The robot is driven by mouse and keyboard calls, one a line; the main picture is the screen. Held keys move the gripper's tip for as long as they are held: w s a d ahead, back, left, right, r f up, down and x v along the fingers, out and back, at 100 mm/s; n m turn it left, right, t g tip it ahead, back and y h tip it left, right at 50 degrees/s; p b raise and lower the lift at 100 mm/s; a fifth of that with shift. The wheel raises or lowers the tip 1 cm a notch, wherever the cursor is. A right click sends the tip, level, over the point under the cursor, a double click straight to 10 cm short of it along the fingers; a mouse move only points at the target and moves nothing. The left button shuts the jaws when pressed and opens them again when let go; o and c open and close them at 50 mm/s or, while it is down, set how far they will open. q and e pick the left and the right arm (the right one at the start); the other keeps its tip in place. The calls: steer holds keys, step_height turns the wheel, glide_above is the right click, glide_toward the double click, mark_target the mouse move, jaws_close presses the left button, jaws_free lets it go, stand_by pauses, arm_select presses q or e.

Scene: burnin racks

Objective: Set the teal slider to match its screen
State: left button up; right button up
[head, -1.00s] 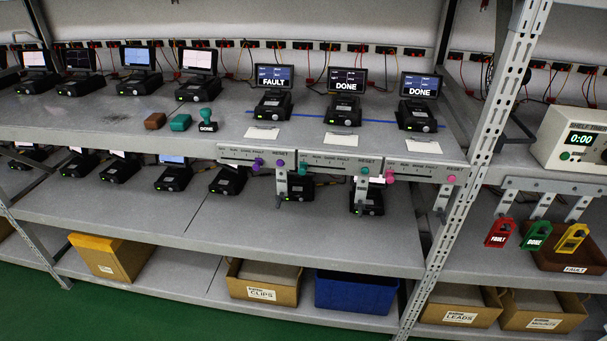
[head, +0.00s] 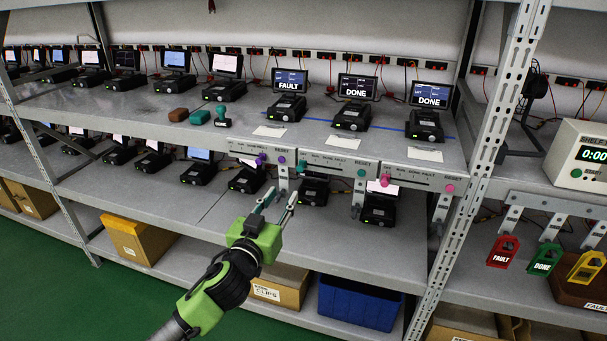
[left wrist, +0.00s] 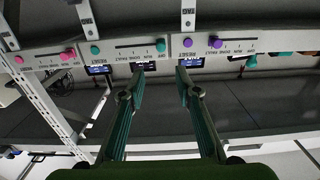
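The teal slider knob (head: 303,163) sits at the left end of its slot on the middle shelf-edge panel (head: 335,167), at the OFF end of the scale. A teal reset button (head: 361,173) is at the panel's right. The middle screen (head: 357,87) above reads DONE. In the left wrist view, seen upside down, the teal knob (left wrist: 160,45) is beyond the fingertips, at the slot's right end. My left gripper (head: 284,193) is open and empty, in front of and below the panels, apart from the knob. Its two fingers also show in the left wrist view (left wrist: 160,76). My right gripper is not in view.
The purple slider knob (head: 260,158) is on the panel to the left, under a FAULT screen (head: 290,80). The pink slider knob (head: 385,180) is on the panel to the right, under a DONE screen (head: 431,95). Brackets hang below the panels. A shelf post (head: 487,170) stands right.

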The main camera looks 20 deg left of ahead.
arm_select(q)
glide_toward(300, 170)
steer(key=w+p, duration=0.2)
steer(key=w, duration=0.7)
steer(key=shift+r, duration=0.1)
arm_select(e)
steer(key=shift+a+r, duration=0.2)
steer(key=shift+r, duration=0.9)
arm_select(q)
jaws_close()
